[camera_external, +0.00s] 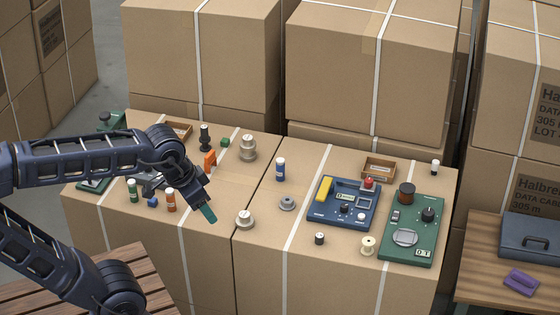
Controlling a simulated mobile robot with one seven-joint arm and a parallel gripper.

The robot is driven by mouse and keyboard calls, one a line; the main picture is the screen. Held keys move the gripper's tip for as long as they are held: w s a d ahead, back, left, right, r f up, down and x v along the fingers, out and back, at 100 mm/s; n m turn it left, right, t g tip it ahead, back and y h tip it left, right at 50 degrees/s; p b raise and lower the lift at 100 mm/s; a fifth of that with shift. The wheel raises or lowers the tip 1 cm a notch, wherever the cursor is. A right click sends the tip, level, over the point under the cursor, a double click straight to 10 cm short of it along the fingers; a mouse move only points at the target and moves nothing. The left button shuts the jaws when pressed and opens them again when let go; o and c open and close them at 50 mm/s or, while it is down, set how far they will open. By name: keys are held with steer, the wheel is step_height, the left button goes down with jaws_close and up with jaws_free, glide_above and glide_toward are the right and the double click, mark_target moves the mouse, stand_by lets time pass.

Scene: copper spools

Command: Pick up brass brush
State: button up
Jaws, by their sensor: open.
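I cannot pick out a brass brush with certainty in the external view; none of the small objects clearly shows bristles. My gripper (206,209) is open, angled down over the front of the left carton top. A teal piece shows at its end; whether it is a fingertip or a separate object is unclear. My arm and gripper hide part of the carton top behind them. A silver-and-cream knob-like piece (245,219) stands just right of the gripper, apart from it.
Orange (171,200) and green (133,190) capped bottles stand left of the gripper. An orange piece (210,160) and a metal weight (248,148) are behind. A blue panel (329,217) and green device (397,249) lie right. Tall cartons (205,55) block the back.

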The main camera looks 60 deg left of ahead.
steer(key=w+a+f+n+g, duration=0.1)
steer(key=w+a+f+n, duration=0.25)
steer(key=w+a, duration=0.65)
steer(key=w+a+f+n+g, duration=0.2)
steer(key=w+a+f, duration=0.3)
steer(key=w+a, duration=0.45)
steer(key=s+a+f+n, duration=0.1)
steer(key=a+f, duration=0.6)
steer(key=a, duration=0.2)
steer(key=s+a+f+n+g, duration=0.1)
steer(key=a+f+n, duration=0.1)
steer(key=a+f, duration=0.5)
steer(key=s+a+f+n, duration=0.1)
steer(key=a+f, duration=0.6)
steer(key=a, duration=0.4)
steer(key=shift+a+f, duration=0.15)
steer(key=shift+a, duration=0.15)
steer(key=shift+s+a+f, duration=0.15)
steer(key=shift+a+f, duration=0.1)
steer(key=shift+f, duration=0.2)
step_height(320, 180, down, 10)
steer(key=shift+f, duration=0.25)
steer(key=shift+c, duration=0.4)
steer(key=c, duration=1)
